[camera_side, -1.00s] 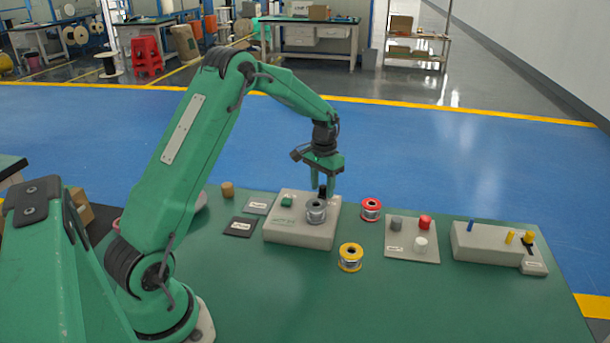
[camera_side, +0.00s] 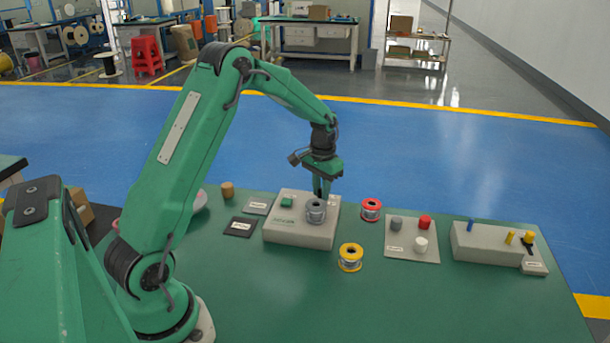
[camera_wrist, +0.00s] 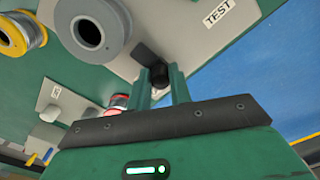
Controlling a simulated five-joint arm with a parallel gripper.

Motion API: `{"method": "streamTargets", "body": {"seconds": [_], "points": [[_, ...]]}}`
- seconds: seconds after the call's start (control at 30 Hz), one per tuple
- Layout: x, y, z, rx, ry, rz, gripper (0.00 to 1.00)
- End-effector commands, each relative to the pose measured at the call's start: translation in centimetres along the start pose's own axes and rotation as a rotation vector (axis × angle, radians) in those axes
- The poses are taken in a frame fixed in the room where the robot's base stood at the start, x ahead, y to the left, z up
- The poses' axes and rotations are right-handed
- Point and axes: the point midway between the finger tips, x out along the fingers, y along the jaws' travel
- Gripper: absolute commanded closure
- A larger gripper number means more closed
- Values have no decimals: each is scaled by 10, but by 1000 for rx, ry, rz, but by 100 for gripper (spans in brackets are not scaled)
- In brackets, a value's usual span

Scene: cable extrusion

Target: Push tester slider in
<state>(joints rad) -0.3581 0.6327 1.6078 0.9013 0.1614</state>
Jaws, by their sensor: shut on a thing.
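The tester (camera_side: 298,234) is a pale box on the green bench, with a grey spool (camera_side: 316,212) on top and a green button (camera_side: 287,202) at its left. My gripper (camera_side: 321,191) points down just behind the spool. In the wrist view, its fingers (camera_wrist: 162,82) are shut on the black slider knob (camera_wrist: 160,74), by a dark slot strip (camera_wrist: 146,55) on the tester's top. A TEST label (camera_wrist: 217,14) lies beyond it.
A red spool (camera_side: 371,210) stands close to the tester's right, and a yellow spool (camera_side: 350,258) in front. A plate with several coloured knobs (camera_side: 411,253) and a pale box with pegs (camera_side: 486,246) are farther right. Dark cards (camera_side: 241,227) lie left.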

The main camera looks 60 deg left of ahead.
Motion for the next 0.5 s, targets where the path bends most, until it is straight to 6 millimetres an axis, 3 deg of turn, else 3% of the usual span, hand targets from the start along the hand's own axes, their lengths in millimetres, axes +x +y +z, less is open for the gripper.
{"method": "streamTargets", "body": {"seconds": [0.43,0.47,0.5], "points": [[-1,8,11,3,-6,1,100],[-1,8,11,3,-6,1,76],[0,8,11,3,-7,1,68]]}}
